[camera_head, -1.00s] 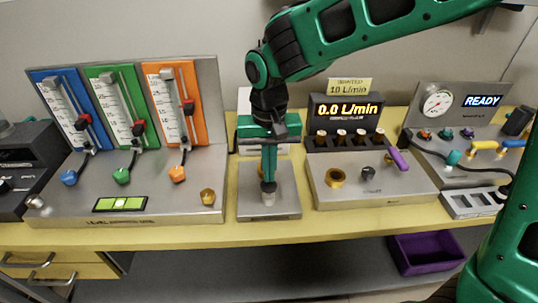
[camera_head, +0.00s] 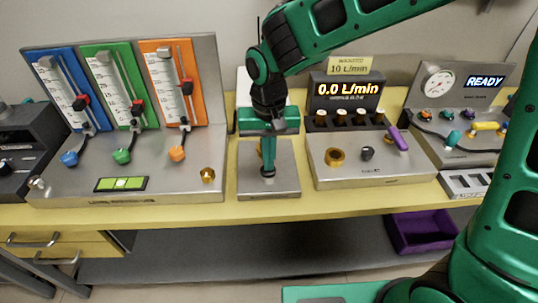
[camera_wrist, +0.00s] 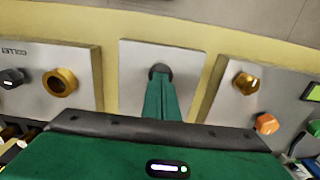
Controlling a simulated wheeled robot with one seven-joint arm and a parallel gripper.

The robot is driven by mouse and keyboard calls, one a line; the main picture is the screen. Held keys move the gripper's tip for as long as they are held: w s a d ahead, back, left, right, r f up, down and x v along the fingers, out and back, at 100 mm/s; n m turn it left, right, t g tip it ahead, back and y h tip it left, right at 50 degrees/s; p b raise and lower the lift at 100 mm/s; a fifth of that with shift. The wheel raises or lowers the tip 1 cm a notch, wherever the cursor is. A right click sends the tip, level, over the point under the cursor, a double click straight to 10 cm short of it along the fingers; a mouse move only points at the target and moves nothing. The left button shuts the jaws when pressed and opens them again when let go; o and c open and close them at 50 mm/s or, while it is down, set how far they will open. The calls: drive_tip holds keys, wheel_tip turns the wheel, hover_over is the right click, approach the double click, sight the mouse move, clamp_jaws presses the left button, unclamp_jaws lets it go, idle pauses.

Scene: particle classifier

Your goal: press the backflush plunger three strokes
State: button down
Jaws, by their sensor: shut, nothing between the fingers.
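The plunger stands on a grey metal plate (camera_head: 285,188) in the middle of the bench. Its dark round cap (camera_head: 268,174) sits low, close to the plate face, with no light shaft showing below it. My gripper (camera_head: 268,168) points down onto the cap, with its green fingers shut and empty. The fingertips appear to touch the cap. In the wrist view, the closed fingers (camera_wrist: 161,84) end at the dark cap (camera_wrist: 160,69), which they partly cover. The plate (camera_wrist: 190,65) shows around them.
Left of the plate is a panel (camera_head: 75,180) with blue, green and orange sliders and a brass knob (camera_head: 207,175). Right is a box with a "0.0 L/min" display (camera_head: 347,89), a gold ring (camera_head: 335,157) and a purple lever (camera_head: 397,139). A READY panel (camera_head: 485,82) stands farther right.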

drive_tip(key=shift+s+d+f, duration=0.15)
drive_tip(key=shift+f, duration=0.1)
wheel_tip(320, 180, up, 14)
drive_tip(key=shift+w+r, duration=0.2)
idle(1.1)
drive_tip(key=s+d+f+m, duration=0.1)
drive_tip(key=s+d+m, duration=0.15)
drive_tip(key=d, duration=1.95)
drive_tip(key=s+d+f+m, duration=0.2)
drive_tip(key=s+d+f, duration=0.1)
drive_tip(key=s+d, duration=0.5)
drive_tip(key=s+d+f+m, duration=0.2)
drive_tip(key=s+d+f, duration=0.1)
drive_tip(key=s+d, duration=0.6)
drive_tip(key=shift+f, duration=0.25)
